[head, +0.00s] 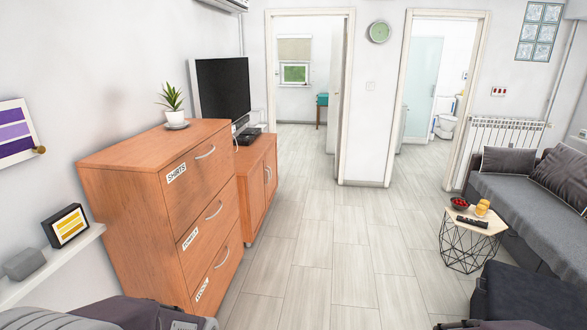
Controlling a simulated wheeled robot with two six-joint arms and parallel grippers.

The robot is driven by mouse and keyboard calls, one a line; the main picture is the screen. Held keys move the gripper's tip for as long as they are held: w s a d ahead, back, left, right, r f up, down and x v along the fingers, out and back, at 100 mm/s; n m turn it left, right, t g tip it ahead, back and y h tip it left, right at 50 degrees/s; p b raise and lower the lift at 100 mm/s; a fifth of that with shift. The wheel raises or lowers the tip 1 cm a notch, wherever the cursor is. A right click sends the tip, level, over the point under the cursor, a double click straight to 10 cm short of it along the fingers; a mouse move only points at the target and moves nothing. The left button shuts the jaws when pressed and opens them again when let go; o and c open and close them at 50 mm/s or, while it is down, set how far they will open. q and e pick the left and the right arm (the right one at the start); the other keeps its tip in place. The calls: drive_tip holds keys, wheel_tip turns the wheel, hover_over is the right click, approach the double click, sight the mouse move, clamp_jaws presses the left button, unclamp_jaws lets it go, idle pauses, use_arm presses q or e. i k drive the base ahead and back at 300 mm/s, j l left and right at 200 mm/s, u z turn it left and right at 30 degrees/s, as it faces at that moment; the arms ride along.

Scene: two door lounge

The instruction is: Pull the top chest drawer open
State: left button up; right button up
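The wooden chest (125,220) stands at the left against the wall, with its drawer fronts facing right. Its top drawer (200,178) carries a label reading SHIRTS and a curved metal handle (206,152). The top drawer looks shut, flush with the two drawers below it. The middle drawer (212,222) and the bottom drawer (222,270) also look shut, each with a label and a handle. Neither of my grippers shows; only dark parts of my body show along the bottom edge.
A potted plant (172,101) stands on the chest. A lower cabinet (257,182) with a television (223,88) is behind it. A shelf (60,262) is at left. A small table (474,221) and a sofa (515,195) are at right. The middle floor (320,240) is clear.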

sight(189, 183)
drive_tip(key=i+u, duration=0.35)
drive_tip(key=i, duration=0.5)
drive_tip(key=i+l+u, duration=0.1)
drive_tip(key=i+u, duration=0.25)
drive_tip(key=i, duration=0.5)
drive_tip(key=i+j+u, duration=0.3)
drive_tip(key=i+j, duration=0.6)
